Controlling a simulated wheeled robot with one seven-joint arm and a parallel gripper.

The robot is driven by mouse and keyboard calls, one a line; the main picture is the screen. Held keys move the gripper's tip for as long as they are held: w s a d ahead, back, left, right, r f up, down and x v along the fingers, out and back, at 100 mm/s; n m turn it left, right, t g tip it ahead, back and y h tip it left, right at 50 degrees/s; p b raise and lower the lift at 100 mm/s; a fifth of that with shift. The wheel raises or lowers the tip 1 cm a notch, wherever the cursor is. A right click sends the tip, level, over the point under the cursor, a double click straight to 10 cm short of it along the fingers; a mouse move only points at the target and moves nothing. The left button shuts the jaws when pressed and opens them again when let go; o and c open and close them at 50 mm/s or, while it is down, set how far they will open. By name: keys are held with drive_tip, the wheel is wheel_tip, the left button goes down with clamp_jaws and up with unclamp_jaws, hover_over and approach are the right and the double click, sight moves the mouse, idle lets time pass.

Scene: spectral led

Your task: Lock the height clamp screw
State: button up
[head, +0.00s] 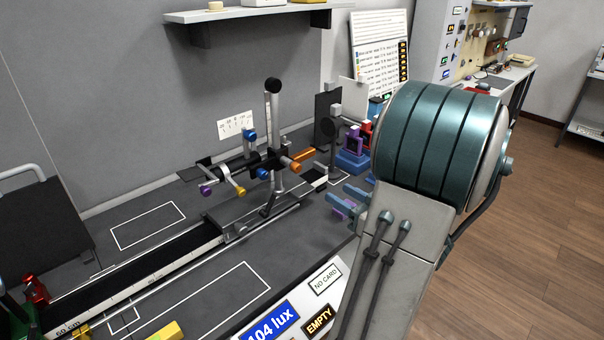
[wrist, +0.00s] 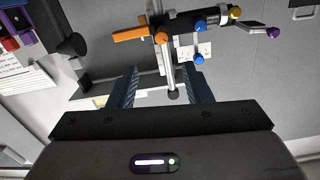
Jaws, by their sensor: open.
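An optical stand with an upright metal post (head: 268,115) stands on the bench rail; a black ball tops the post. A clamp on the post carries a dark crossbar. Around it are an orange handle (head: 304,155) with an orange knob, blue knobs (head: 249,134), a yellow knob (head: 239,191) and a purple knob (head: 206,191). Which knob is the height clamp screw is not labelled. In the wrist view the orange handle (wrist: 130,35) and a blue knob (wrist: 199,59) lie beyond my gripper (wrist: 160,85). It is open, nothing visibly held; the post appears between its fingers, apart from them.
A long black rail (head: 150,268) with a scale runs along the grey bench. A dark round disc and blue and purple mounts (head: 353,158) stand right of the stand. A wall shelf (head: 250,14) hangs above. My arm covers the bench's right end.

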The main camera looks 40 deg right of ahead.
sight(299, 169)
drive_tip(key=w, duration=0.4)
drive_tip(key=w+a, duration=0.1)
drive_tip(key=w, duration=0.4)
drive_tip(key=w+a+p, duration=0.1)
drive_tip(key=w, duration=0.3)
drive_tip(key=shift+w, duration=0.25)
clamp_jaws()
